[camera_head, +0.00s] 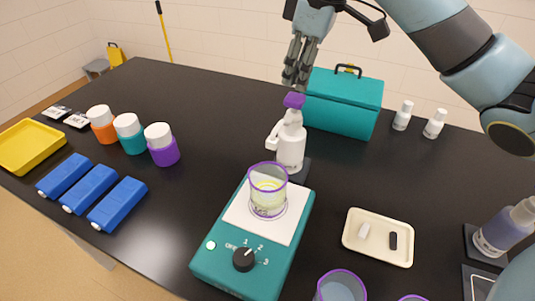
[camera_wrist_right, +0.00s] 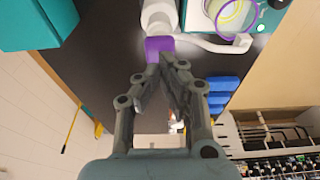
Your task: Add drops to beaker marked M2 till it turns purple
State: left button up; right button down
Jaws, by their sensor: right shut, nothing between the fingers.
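A clear beaker (camera_head: 268,190) with a purple rim stands on the white top of a teal stirrer (camera_head: 218,257). Its liquid looks pale yellow; I cannot read a mark on it. It also shows in the right wrist view (camera_wrist_right: 236,14). Behind it stands a white dispenser bottle (camera_head: 290,148) with a purple top (camera_head: 294,100); its spout points left and down toward the beaker. My right gripper (camera_head: 290,82) is shut and empty, above and behind the purple top. In the right wrist view its fingertips (camera_wrist_right: 168,62) are close to that top (camera_wrist_right: 159,46); I cannot tell whether they touch. My left gripper is out of view.
A teal box (camera_head: 343,103) stands behind the bottle. A cream tray (camera_head: 352,243) with a white and a black piece lies to the right. More purple-rimmed beakers (camera_head: 341,287) are at the front edge. Blue blocks (camera_head: 90,188), capped jars (camera_head: 162,146) and a yellow tray (camera_head: 33,147) are left.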

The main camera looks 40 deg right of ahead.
aim_at(295, 96)
jog(key=shift+f+b, duration=0.45)
jog(key=shift+f, duration=1.15)
jog(key=shift+r, duration=0.1)
jog(key=shift+r+p, duration=1.55)
jog(key=shift+p, duration=0.85)
